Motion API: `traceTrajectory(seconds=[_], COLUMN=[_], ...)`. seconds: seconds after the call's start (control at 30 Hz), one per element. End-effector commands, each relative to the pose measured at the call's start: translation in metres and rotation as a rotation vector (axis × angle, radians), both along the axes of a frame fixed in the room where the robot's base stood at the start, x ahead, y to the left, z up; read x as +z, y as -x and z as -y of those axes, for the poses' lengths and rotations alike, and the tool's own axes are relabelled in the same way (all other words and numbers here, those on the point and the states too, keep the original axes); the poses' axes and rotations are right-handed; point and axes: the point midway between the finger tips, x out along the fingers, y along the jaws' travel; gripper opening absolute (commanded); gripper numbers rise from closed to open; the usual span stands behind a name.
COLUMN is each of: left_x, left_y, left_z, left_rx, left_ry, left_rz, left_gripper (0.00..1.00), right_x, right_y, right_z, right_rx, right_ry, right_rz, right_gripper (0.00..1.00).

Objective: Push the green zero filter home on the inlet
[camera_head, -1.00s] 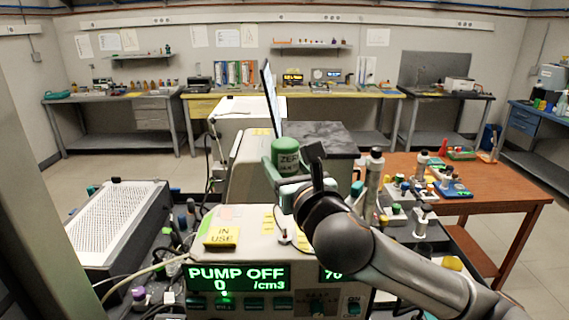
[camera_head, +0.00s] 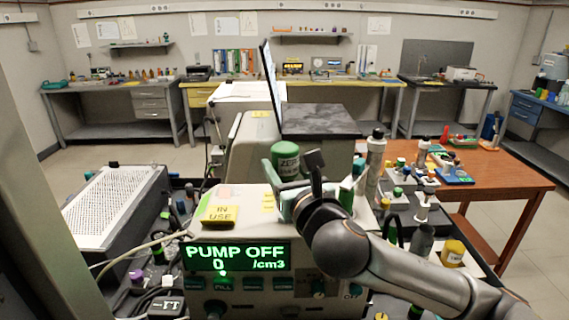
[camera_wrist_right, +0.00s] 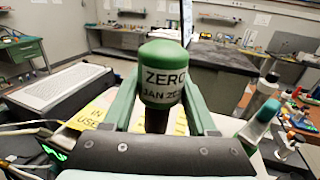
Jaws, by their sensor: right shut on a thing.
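The green zero filter (camera_head: 286,160) is upright above the top of the instrument with the "PUMP OFF" display (camera_head: 236,257). In the right wrist view the filter (camera_wrist_right: 162,75) has a green cap, a pale band reading "ZERO" and a dark stem (camera_wrist_right: 156,121) below. My right gripper (camera_head: 288,190) is shut on the filter, with a green finger on each side of it. The inlet cannot be made out; the gripper hides the area under the filter, so I cannot tell whether they touch. My left gripper is not in view.
A yellow "IN USE" tag (camera_head: 221,216) lies on the instrument's top, left of the gripper. A dark upright screen (camera_head: 270,85) stands behind the filter. Bottles and small parts crowd the right side, near the wooden table (camera_head: 510,178). A perforated box (camera_head: 115,208) stands at the left.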

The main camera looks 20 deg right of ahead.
Motion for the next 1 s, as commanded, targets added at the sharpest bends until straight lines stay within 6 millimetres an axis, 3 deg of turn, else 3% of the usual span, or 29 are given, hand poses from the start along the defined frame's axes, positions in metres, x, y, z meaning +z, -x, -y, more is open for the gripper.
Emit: traceTrajectory(seconds=[1.0], left_x=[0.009], left_y=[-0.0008], left_z=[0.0], left_rx=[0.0], left_ry=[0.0], left_rz=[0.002], left_gripper=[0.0], right_x=[0.0006], right_y=[0.0001], right_z=[0.0], right_rx=[0.0], right_ry=[0.0], right_rz=[0.001], right_gripper=[0.0])
